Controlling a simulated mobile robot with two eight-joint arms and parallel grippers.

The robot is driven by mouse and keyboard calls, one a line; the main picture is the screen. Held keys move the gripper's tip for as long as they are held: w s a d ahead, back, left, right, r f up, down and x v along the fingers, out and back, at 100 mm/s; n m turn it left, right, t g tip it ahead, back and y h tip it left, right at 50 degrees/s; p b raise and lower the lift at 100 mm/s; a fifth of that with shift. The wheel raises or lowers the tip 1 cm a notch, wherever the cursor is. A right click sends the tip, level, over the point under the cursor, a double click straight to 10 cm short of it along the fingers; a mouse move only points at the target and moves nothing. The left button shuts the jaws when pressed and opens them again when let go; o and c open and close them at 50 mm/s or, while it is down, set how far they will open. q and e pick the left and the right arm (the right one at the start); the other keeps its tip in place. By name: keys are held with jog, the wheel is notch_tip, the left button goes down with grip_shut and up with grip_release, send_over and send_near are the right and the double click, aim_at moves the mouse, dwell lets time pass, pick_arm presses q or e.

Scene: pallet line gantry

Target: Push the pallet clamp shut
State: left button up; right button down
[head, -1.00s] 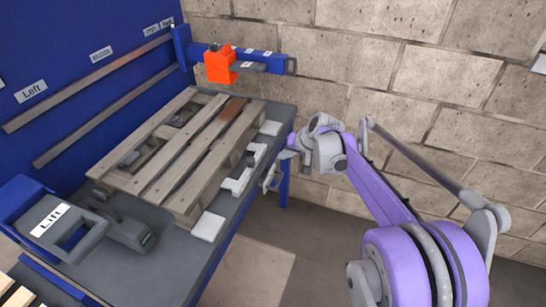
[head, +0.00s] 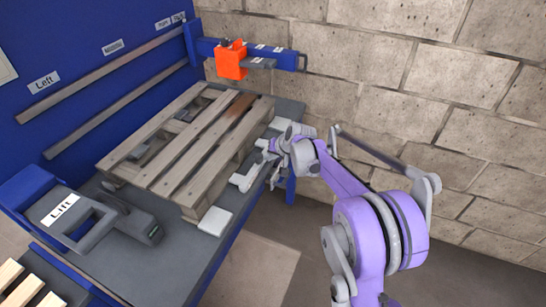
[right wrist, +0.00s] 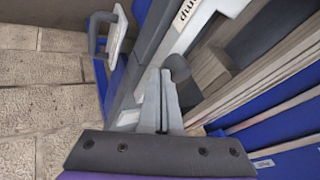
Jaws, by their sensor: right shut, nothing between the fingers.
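The pallet (head: 190,145) lies on the dark workbench. The white clamp (head: 243,182) sits along the pallet's near right side; its white bar, with lettering ending in "mp", also shows in the right wrist view (right wrist: 193,22). My right gripper (head: 270,147) is shut and empty beside the clamp at the bench's right edge. In the right wrist view its fingers (right wrist: 161,88) are together, close to a dark rounded knob (right wrist: 177,67); I cannot tell whether they touch. My arm partly hides the clamp's far end. My left gripper is not in view.
A blue gantry beam (head: 270,52) with an orange carriage (head: 231,60) stands over the pallet's far end. A box labelled Lift (head: 62,210) is at the left. A brick wall (head: 430,70) lies behind. The floor right of the bench is clear.

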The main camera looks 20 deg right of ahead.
aim_at(257, 154)
jog(key=w+a, duration=0.3)
jog(key=shift+w, duration=0.25)
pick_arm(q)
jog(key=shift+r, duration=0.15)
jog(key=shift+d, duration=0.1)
pick_arm(e)
jog(key=shift+s, duration=0.1)
